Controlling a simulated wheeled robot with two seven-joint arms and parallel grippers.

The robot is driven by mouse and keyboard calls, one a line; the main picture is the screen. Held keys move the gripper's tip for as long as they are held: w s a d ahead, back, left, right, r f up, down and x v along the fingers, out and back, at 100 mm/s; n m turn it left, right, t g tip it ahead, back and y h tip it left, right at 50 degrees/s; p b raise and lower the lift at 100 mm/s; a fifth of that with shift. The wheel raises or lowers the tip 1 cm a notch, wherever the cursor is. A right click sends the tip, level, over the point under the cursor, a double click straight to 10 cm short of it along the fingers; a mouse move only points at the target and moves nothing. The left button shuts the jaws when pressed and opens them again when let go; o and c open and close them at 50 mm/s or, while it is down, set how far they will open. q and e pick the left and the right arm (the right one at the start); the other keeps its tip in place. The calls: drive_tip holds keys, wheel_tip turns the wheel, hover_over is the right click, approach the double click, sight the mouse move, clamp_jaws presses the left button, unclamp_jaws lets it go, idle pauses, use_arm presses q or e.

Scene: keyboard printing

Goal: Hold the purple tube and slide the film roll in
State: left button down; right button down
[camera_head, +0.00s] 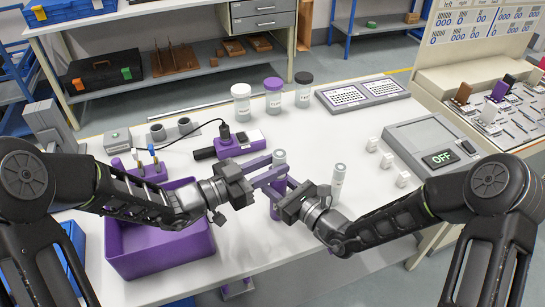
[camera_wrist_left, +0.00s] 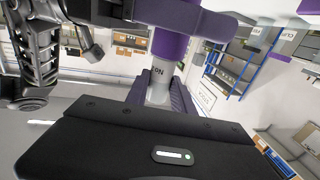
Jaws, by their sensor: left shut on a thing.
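The grey film roll (camera_head: 279,157) stands upright at the middle of the table, in line with the purple tube (camera_head: 276,208) below it. My left gripper (camera_head: 278,172) is shut on the film roll. In the left wrist view the film roll (camera_wrist_left: 160,88) sits between my purple fingers, and its end meets the purple tube (camera_wrist_left: 176,40); how deep it goes in I cannot tell. My right gripper (camera_head: 277,189) is around the purple tube, just below the left one, and appears shut on it. The grippers hide much of the joint.
Another film roll (camera_head: 338,178) stands just right of my right gripper. A purple bin (camera_head: 160,262) is at the front left. A purple device (camera_head: 240,143), several jars (camera_head: 273,95), small white blocks (camera_head: 388,160) and a screen reading OFF (camera_head: 437,158) surround the work area.

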use_arm(q)
drive_tip(key=shift+f, duration=0.65)
drive_tip(key=c, duration=1)
unclamp_jaws()
wheel_tip(320, 180, up, 10)
idle(0.6)
use_arm(e)
drive_tip(key=c, duration=0.8)
unclamp_jaws()
